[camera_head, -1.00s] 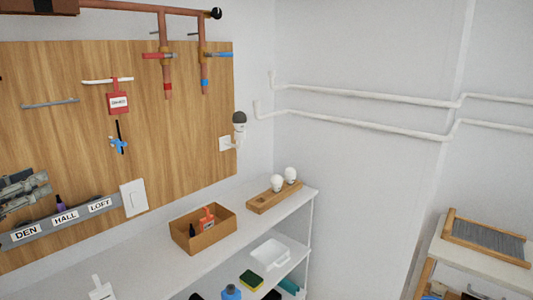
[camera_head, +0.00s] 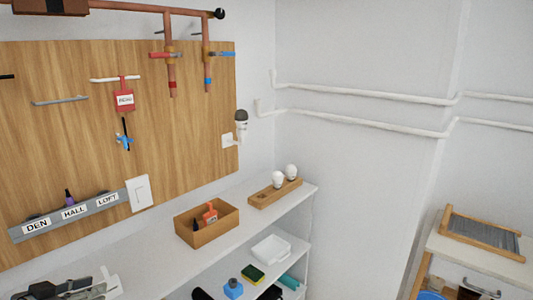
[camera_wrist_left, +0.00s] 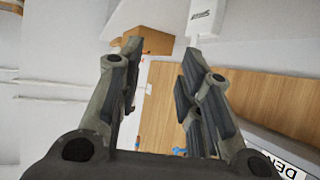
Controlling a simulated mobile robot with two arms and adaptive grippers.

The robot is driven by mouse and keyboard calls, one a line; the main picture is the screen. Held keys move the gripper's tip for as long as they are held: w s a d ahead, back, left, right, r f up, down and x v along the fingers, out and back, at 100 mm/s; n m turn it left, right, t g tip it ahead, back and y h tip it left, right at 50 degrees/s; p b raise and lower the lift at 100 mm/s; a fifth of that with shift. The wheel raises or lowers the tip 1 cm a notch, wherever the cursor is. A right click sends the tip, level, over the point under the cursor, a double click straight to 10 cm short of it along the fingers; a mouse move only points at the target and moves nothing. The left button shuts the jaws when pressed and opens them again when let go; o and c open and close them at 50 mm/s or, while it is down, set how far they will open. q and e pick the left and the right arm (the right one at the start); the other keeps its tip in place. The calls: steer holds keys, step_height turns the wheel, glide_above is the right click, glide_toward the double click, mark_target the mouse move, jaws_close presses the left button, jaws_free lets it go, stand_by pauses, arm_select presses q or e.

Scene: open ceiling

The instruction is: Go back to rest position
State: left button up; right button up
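My left gripper (camera_head: 62,288) shows at the lower left edge of the head view, above the white shelf top (camera_head: 150,250) and beside a white object (camera_head: 106,284) there. In the left wrist view the two fingers of my left gripper (camera_wrist_left: 160,65) stand apart with nothing between them, so it is open. My right gripper is in neither view.
A label rail (camera_head: 74,213) with a dark purple item (camera_head: 69,197), a red tag (camera_head: 124,97) and copper pipes (camera_head: 170,60) are on the wooden board (camera_head: 60,140). A wooden box (camera_head: 207,234) and a bulb holder (camera_head: 276,193) stand on the shelf.

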arm_select(q)
steer(key=s+d+f+g, duration=0.2)
steer(key=s+d+f, duration=0.3)
steer(key=f, duration=0.3)
steer(key=s+d+f+g, duration=0.2)
steer(key=s+d+f, duration=0.3)
steer(key=f, duration=0.2)
steer(key=s+d+f+n+g+y, duration=0.1)
steer(key=s+d+f+g+y, duration=0.1)
steer(key=s+d, duration=0.45)
steer(key=s+d+f+n+g+y, duration=0.1)
steer(key=s+d+f+g+y, duration=0.15)
steer(key=s, duration=0.65)
step_height(320, 180, down, 26)
steer(key=s+r, duration=0.1)
steer(key=s, duration=0.1)
steer(key=s+a+f+g, duration=0.2)
steer(key=s+f, duration=1.4)
steer(key=f, duration=0.1)
steer(key=shift+s+a, duration=0.35)
steer(key=shift+a, duration=0.05)
steer(key=shift+f, duration=0.1)
